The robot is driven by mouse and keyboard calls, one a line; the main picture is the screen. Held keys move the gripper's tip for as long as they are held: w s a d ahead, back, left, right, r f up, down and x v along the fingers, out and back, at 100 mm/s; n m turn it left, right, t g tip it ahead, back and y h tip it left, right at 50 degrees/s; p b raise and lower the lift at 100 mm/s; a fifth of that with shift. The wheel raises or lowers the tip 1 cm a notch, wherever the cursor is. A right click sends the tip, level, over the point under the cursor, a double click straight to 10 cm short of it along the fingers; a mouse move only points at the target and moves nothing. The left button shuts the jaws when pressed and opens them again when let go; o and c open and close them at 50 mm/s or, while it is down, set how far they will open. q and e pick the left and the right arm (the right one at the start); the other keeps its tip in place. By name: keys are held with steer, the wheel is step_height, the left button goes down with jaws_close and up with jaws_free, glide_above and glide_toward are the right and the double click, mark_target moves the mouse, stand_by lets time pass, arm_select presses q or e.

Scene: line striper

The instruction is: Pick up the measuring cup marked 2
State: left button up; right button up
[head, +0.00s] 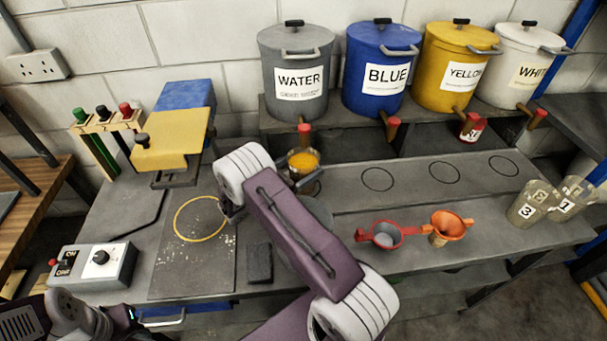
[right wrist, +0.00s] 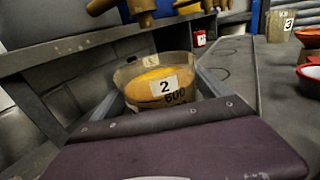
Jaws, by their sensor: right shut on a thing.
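The measuring cup marked 2 (head: 303,161) is clear and holds yellow-orange contents. It is below the tap of the grey WATER drum, at the left end of the ledge. In the right wrist view its label reads 2, with 600 below (right wrist: 165,85). My right gripper (head: 296,182) is shut on this cup, with a finger on either side of it. The cup looks upright; I cannot tell whether its base touches the ledge. My left arm shows only in part at the bottom left, and its fingers do not show.
WATER (head: 297,58), BLUE (head: 380,65), yellow (head: 455,65) and white (head: 515,65) drums stand on a shelf, with taps projecting. Cups marked 3 (head: 526,207) and 1 (head: 570,200) stand at right. A red sieve (head: 386,234) and orange funnel (head: 449,227) lie on the bench.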

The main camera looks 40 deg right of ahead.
steer(key=shift+w+r, duration=0.1)
steer(key=shift+r, duration=0.05)
steer(key=shift+r, duration=1.7)
steer(key=s+a+b, duration=0.1)
steer(key=a+b, duration=0.2)
steer(key=a, duration=1.5)
steer(key=shift+s, duration=0.3)
